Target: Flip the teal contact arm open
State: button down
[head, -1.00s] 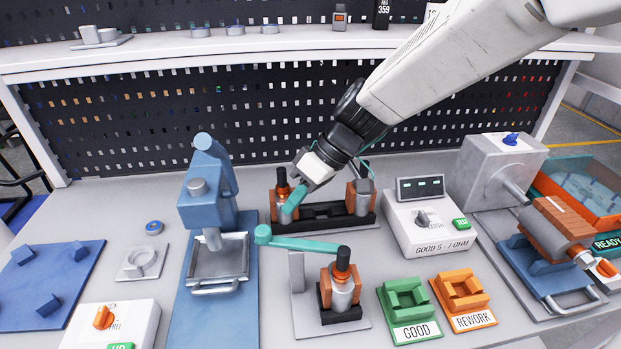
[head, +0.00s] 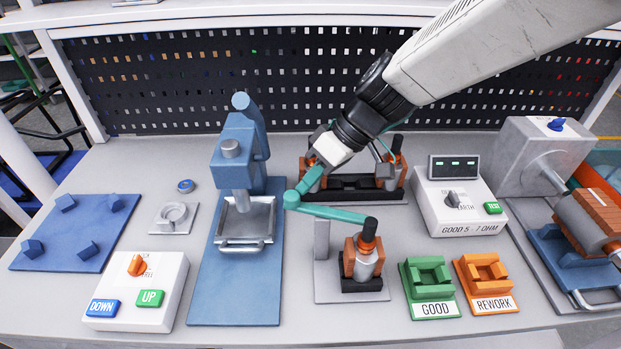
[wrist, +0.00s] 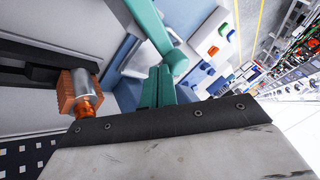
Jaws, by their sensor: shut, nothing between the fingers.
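The teal contact arm (head: 330,212) lies roughly level in the head view. My gripper (head: 301,188) has teal fingers that are shut and empty. In the head view the fingertips overlap the area just behind the free end; whether they touch cannot be told. In the wrist view the shut fingers (wrist: 159,86) point at the contact arm's rounded end (wrist: 176,62), very close to it.
Behind the fixture stands a black cradle (head: 350,190) with copper blocks. A blue press (head: 240,150) is to the left and a white meter box (head: 460,205) to the right. Green GOOD (head: 430,285) and orange REWORK (head: 486,282) holders sit at the front right.

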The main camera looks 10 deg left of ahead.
aim_at(296, 199)
jog(key=shift+s+a+n+g, duration=0.1)
jog(key=shift+a+n+g, duration=0.05)
jog(key=shift+n+g, duration=0.2)
jog(key=n+g+h, duration=0.1)
jog(key=n, duration=0.1)
jog(key=s+n, duration=0.1)
jog(key=n, duration=0.1)
jog(key=shift+s+a+g+h, duration=0.1)
jog(key=shift+a+g+h, duration=0.25)
jog(key=shift+a+h, duration=0.05)
jog(key=shift+s+a+n+g+h, duration=0.1)
jog(key=shift+s+n+g+h, duration=0.3)
jog(key=shift+n, duration=0.5)
jog(key=shift+s+a+n+g+h, duration=0.1)
jog(key=shift+s+n+g+h, duration=0.25)
jog(key=shift+n, duration=0.5)
jog(key=shift+w, duration=0.1)
jog(key=w+d+r, duration=0.2)
jog(key=w+r, duration=0.6)
jog(key=w, duration=0.1)
jog(key=shift+d, duration=0.2)
jog(key=shift+r, duration=0.1)
